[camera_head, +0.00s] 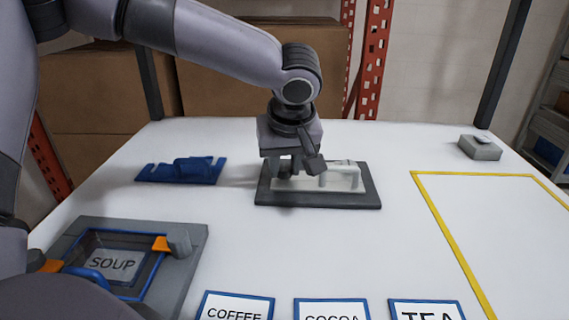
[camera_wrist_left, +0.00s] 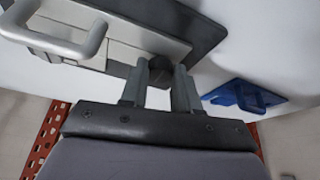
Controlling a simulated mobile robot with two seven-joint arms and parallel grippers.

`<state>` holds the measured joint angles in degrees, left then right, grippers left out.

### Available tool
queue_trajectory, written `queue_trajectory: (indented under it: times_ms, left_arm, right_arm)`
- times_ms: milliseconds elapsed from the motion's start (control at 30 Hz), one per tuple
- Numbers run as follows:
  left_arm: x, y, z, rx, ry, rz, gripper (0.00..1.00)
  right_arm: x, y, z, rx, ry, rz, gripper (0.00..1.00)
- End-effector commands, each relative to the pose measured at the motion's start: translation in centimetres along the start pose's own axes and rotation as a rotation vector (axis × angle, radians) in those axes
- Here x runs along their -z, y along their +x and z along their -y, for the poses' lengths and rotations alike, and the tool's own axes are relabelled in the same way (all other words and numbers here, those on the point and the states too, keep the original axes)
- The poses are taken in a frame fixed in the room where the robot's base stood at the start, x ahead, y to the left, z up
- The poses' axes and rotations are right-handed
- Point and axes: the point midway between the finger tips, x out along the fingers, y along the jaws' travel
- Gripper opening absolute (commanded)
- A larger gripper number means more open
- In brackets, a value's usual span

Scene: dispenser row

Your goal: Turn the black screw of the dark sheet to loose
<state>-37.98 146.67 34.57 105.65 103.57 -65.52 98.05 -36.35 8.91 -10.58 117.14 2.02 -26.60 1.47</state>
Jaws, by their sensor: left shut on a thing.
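The dark sheet (camera_head: 345,201) lies flat on the white table, with a pale plate (camera_head: 352,185) bearing a raised handle on top of it. The sheet also shows in the left wrist view (camera_wrist_left: 203,22). My left gripper (camera_head: 288,168) reaches down over the left part of the sheet. In the left wrist view its two fingers (camera_wrist_left: 162,88) stand on either side of the black screw (camera_wrist_left: 160,70), a dark round knob, and are shut on it. In the head view the gripper mostly hides the screw, and its turn angle cannot be read. My right gripper is not in view.
A blue plate with a handle (camera_head: 182,170) lies left of the sheet. A grey frame with a SOUP label (camera_head: 185,245) is at the front left. COFFEE (camera_head: 235,308), COCOA and TEA cards line the front edge. A yellow outline (camera_head: 440,222) and a grey block (camera_head: 480,150) are at the right.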

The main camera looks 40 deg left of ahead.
Motion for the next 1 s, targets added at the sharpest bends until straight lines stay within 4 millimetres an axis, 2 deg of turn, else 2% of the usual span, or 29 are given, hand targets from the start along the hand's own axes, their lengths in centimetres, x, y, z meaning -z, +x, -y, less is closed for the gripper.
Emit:
queue_trajectory:
  times_ms: [33, 267, 300, 367, 400, 733, 1000]
  left_arm:
    - [-0.6, 0.5, 0.2, 0.01, 0.003, 0.016, 0.0]
    - [-0.6, 0.5, 0.2, 0.011, 0.004, 0.016, 0.0]
    - [-0.6, 0.5, 0.2, 0.011, 0.004, 0.016, 0.34]
    - [-0.6, 0.5, 0.2, 0.01, 0.004, 0.015, 0.53]
    - [-0.5, 0.5, 0.2, 0.009, 0.004, 0.014, 0.57]
    - [-0.2, -0.3, 0.1, 0.003, 0.002, 0.006, 0.57]
    - [-0.2, -4.5, 0.0, 0.003, 0.003, 0.007, 0.57]
  right_arm:
    - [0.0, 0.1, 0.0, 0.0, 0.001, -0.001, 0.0]
    - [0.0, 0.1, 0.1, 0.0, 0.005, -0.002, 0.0]
    - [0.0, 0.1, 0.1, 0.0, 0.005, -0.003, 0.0]
    - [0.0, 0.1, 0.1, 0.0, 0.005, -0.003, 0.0]
    - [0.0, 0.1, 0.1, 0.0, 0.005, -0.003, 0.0]
    - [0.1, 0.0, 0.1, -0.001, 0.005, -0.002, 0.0]
    - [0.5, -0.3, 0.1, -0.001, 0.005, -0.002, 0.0]
